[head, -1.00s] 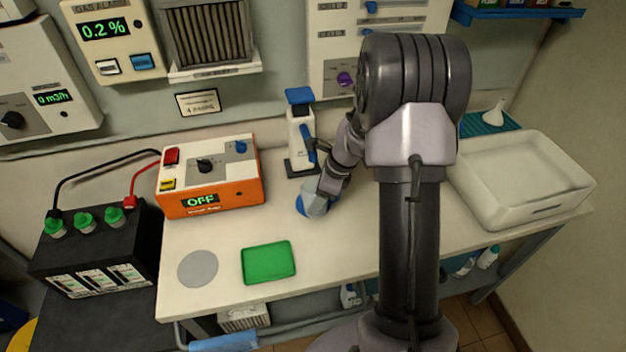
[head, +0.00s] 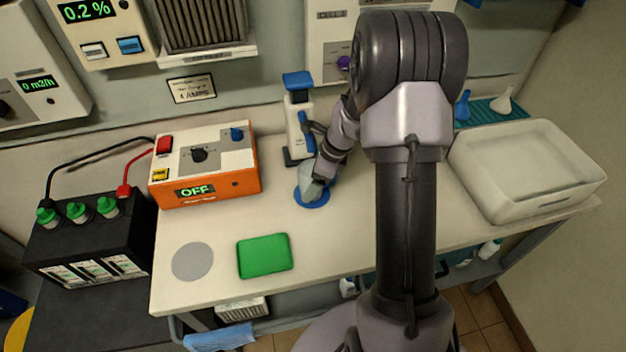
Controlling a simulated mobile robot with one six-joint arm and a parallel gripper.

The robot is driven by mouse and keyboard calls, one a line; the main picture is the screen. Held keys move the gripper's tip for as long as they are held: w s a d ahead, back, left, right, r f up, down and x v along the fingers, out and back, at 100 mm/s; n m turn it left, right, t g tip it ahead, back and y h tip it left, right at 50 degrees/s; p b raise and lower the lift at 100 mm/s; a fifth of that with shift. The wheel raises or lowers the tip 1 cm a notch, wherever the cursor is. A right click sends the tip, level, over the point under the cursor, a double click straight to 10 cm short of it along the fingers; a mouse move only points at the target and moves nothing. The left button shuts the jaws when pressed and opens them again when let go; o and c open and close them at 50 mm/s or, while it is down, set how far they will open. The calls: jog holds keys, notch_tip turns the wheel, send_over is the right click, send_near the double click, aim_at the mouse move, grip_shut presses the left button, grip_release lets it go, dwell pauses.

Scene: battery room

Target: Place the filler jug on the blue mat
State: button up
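The blue mat (head: 312,203) is a small round disc on the bench, right of the orange unit; its far part is covered. A pale grey-blue rounded thing (head: 309,183), seemingly the filler jug, is over the mat at the end of my arm. I cannot tell whether it touches the mat. My gripper (head: 322,172) is right at this pale thing, but its fingers are small and partly hidden, so its grip is unclear. A white and blue upright device (head: 300,120) stands on a dark base just behind.
The orange charger box (head: 245,180) reads OFF, with leads to a black battery (head: 90,240). A green tray (head: 265,256) and a grey disc (head: 192,262) lie at the front. A white basin (head: 575,175) stands right, near funnels on a teal mat (head: 485,112).

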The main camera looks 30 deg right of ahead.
jog(key=p+v, duration=0.4)
jog(key=v, duration=0.8)
jog(key=shift+r, duration=0.2)
